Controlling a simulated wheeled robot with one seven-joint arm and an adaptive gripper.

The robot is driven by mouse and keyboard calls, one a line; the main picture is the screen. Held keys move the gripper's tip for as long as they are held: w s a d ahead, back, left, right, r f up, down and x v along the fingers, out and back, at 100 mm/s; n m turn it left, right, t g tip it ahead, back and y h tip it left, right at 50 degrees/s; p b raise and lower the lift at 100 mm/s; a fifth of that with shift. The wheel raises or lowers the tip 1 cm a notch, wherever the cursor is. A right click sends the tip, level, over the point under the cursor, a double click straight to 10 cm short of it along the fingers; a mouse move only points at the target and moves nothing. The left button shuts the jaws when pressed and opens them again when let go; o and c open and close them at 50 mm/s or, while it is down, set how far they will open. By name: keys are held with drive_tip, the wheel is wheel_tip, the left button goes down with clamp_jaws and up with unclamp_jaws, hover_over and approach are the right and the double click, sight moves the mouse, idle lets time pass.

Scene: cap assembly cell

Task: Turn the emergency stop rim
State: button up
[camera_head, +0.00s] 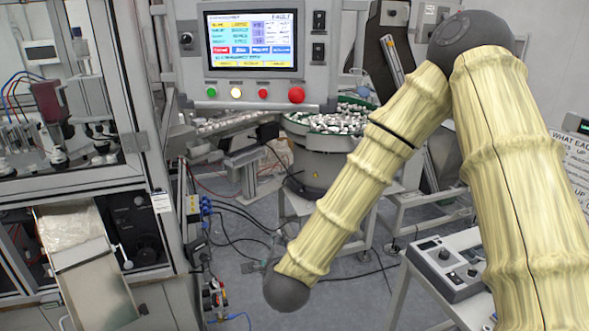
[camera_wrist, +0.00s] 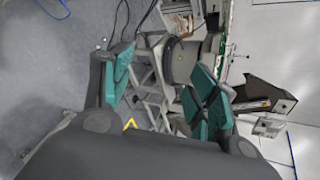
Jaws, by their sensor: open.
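The emergency stop (camera_head: 296,95) is a large red round button at the lower right of the control panel below the screen. Its rim is too small to tell apart from the button in the head view. The wrist view does not clearly show it. My gripper (camera_wrist: 160,75) is open, with teal pads on its two fingers and nothing held between them. My gripper cannot be clearly made out there.
The panel (camera_head: 250,88) also carries a green button (camera_head: 211,92), a lit white button (camera_head: 236,93) and a small red button (camera_head: 263,93). A bowl feeder (camera_head: 320,160) stands below it. A grey control box (camera_head: 447,268) is at lower right. A machine frame stands left.

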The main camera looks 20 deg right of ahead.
drive_tip(key=w+d+r+m+t+h, duration=0.1)
drive_tip(key=w+r+m+t+h, duration=0.2)
drive_tip(key=r+m, duration=1.2)
drive_tip(key=m+h+p, duration=0.2)
drive_tip(key=m+h, duration=0.1)
drive_tip(key=m, duration=0.1)
approach(296, 96)
drive_tip(key=shift+t, duration=0.4)
drive_tip(key=p+x, duration=0.4)
drive_tip(key=x, duration=0.3)
drive_tip(key=shift+s+d+f, duration=0.1)
drive_tip(key=shift+f, duration=0.05)
drive_tip(key=shift+w+d+f+p, duration=0.25)
drive_tip(key=shift+w+p, duration=0.2)
drive_tip(key=shift+w, duration=0.15)
drive_tip(key=c, duration=1)
